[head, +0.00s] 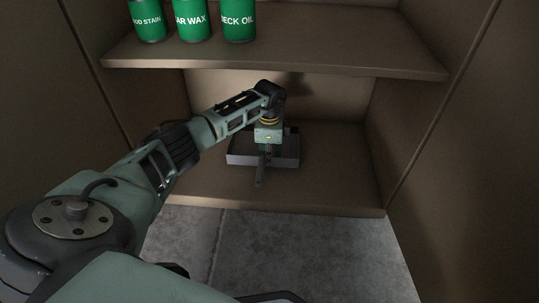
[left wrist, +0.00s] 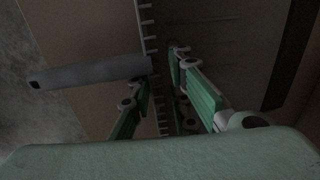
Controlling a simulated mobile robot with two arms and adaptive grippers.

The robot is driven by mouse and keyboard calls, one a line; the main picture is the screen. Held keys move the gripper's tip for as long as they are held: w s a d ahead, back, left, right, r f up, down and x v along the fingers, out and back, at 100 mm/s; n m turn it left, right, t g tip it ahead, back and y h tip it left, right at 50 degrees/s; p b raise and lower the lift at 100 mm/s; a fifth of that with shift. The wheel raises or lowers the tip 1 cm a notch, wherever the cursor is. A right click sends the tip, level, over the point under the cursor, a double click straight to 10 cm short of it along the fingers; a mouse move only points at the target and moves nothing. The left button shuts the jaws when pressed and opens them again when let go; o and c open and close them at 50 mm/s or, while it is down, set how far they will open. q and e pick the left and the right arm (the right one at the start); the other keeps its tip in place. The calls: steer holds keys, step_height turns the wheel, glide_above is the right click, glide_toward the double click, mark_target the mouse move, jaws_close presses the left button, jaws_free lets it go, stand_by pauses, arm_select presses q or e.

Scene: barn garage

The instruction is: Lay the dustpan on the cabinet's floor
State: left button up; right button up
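The grey dustpan (head: 240,159) is in the cabinet's lower compartment, low over or on the cabinet's floor (head: 330,183); I cannot tell whether it touches. Its handle (head: 260,178) points toward the front. My left gripper (head: 267,143) is directly above the pan, its fingertips hidden by the dustpan. In the left wrist view, the handle (left wrist: 92,73) runs to the left and a toothed edge (left wrist: 148,40) passes between the two green fingers (left wrist: 160,85). The fingers are a little apart, but dimness hides whether they press on the dustpan. My right gripper is not in view.
A shelf (head: 300,57) above the arm holds green cans (head: 191,20) at its left. The cabinet's side walls (head: 400,130) bound the compartment. The cabinet floor right of the dustpan is clear. Grey stone floor (head: 300,245) lies in front.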

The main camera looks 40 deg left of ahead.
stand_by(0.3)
arm_select(q)
steer(key=shift+r, duration=0.2)
step_height(320, 180, up, 7)
steer(key=p, duration=0.6)
steer(key=shift+r, duration=0.2)
